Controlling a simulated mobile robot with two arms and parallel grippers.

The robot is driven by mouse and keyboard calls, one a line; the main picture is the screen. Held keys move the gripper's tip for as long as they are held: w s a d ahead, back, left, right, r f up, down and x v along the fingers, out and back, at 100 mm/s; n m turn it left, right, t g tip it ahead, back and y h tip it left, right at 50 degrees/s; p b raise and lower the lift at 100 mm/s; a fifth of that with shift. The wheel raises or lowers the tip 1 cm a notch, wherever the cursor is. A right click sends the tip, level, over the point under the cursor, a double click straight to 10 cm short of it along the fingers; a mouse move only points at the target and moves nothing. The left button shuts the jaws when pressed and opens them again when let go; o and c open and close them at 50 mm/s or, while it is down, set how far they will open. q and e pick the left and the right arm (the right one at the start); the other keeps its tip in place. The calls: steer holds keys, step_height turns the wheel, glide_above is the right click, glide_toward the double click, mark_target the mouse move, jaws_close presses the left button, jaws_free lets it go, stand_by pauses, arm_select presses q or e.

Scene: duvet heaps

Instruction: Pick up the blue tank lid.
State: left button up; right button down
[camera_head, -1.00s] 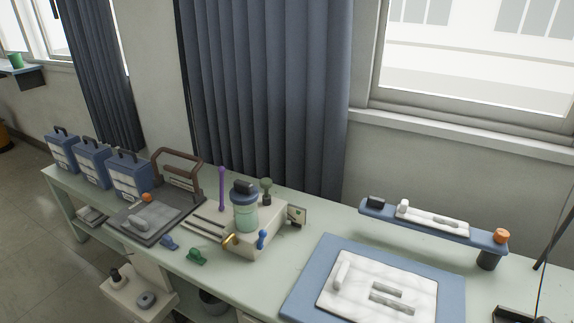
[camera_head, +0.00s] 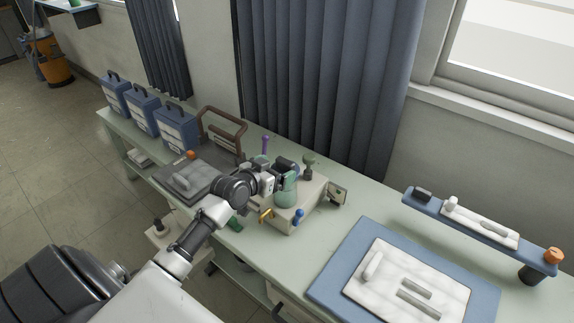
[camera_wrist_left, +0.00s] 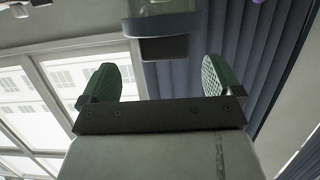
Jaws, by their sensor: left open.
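The blue tank lid (camera_head: 288,166) sits on top of the pale green tank (camera_head: 286,193), which stands upright on a cream box on the bench. My left gripper (camera_head: 277,177) is beside the lid at its left, partly covering it in the head view. In the left wrist view, which looks upside down, the gripper (camera_wrist_left: 160,70) is open with its green pads apart. The dark lid (camera_wrist_left: 165,49) shows between and ahead of the fingers, and they do not appear to touch it. My right gripper is not in view.
The cream box (camera_head: 310,203) has knobs on its sides. A grey board (camera_head: 176,168) and several blue cases (camera_head: 177,130) stand to the left. A blue mat (camera_head: 345,262) with a white slab and a raised blue shelf (camera_head: 480,237) are at right. A curtain (camera_head: 320,80) hangs behind.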

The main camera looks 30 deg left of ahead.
mark_target(282, 163)
arm_select(q)
steer(key=x, duration=0.1)
steer(key=p+x, duration=0.1)
steer(key=x, duration=0.2)
steer(key=shift+w+a+r, duration=0.2)
steer(key=shift+w, duration=0.25)
steer(key=shift+w+f, duration=0.25)
steer(key=shift+w, duration=0.1)
steer(key=shift+s, duration=0.1)
steer(key=shift+c, duration=0.2)
steer(key=shift+r, duration=0.1)
steer(key=shift+c, duration=1.1)
steer(key=c, duration=0.7)
